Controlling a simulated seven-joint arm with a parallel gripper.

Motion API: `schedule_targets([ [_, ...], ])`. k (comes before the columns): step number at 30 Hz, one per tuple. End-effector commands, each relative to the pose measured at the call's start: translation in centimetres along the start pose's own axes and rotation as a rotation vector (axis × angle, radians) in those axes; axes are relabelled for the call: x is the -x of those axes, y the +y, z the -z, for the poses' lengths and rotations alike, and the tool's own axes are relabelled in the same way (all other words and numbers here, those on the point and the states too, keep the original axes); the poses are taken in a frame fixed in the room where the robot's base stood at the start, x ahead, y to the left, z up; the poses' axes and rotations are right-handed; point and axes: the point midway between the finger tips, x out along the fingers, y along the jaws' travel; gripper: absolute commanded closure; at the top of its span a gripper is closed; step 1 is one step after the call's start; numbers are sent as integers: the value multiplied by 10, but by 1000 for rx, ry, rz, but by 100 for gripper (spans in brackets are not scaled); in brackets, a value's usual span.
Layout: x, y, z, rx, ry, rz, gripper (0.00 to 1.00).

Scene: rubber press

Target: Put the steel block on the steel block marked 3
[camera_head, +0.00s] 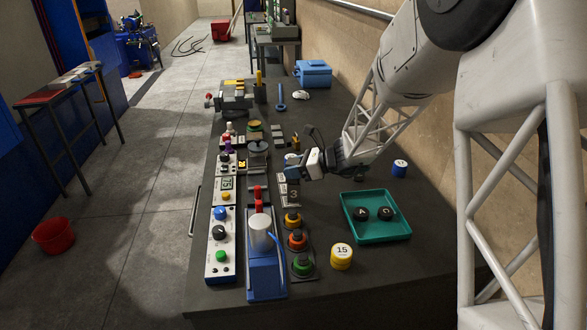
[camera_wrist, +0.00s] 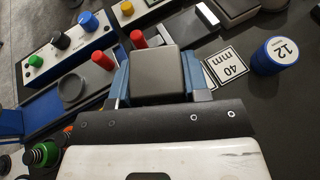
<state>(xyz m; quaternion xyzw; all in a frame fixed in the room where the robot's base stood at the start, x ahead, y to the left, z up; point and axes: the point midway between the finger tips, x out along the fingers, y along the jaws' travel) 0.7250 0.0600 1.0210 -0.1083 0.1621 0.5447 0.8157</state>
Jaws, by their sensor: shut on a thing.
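My gripper (camera_head: 297,164) is over the middle of the bench in the head view, its fingers pointing left. In the wrist view my gripper (camera_wrist: 155,85) is shut on a plain grey steel block (camera_wrist: 158,72), with a blue finger on each side of it. The steel block marked 3 (camera_head: 291,192) sits on the bench just in front of the gripper in the head view. I cannot make out the mark 3 in the wrist view. The underside of the held block is hidden, so I cannot tell whether it touches anything.
A white 40 mm label (camera_wrist: 227,66) lies beside the fingers. A blue weight marked 12 (camera_wrist: 275,54) stands near it. Coloured buttons, a blue press (camera_head: 265,267) and a control panel (camera_head: 219,250) are in front. A green tray (camera_head: 375,235) and a yellow weight (camera_head: 341,257) stand right.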

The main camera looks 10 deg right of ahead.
Motion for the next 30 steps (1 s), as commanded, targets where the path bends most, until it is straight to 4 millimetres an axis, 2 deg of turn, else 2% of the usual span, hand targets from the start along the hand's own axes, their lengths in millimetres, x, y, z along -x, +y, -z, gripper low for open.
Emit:
schedule_targets([
  [6, -1, 0, 2, 1, -1, 1, 100],
  [7, -1, 0, 3, 0, 0, 0, 53],
  [11, -1, 0, 3, 0, 0, 0, 33],
  [24, 1, 0, -1, 0, 0, 0, 32],
  [30, 14, -1, 0, 0, 0, 2, 32],
])
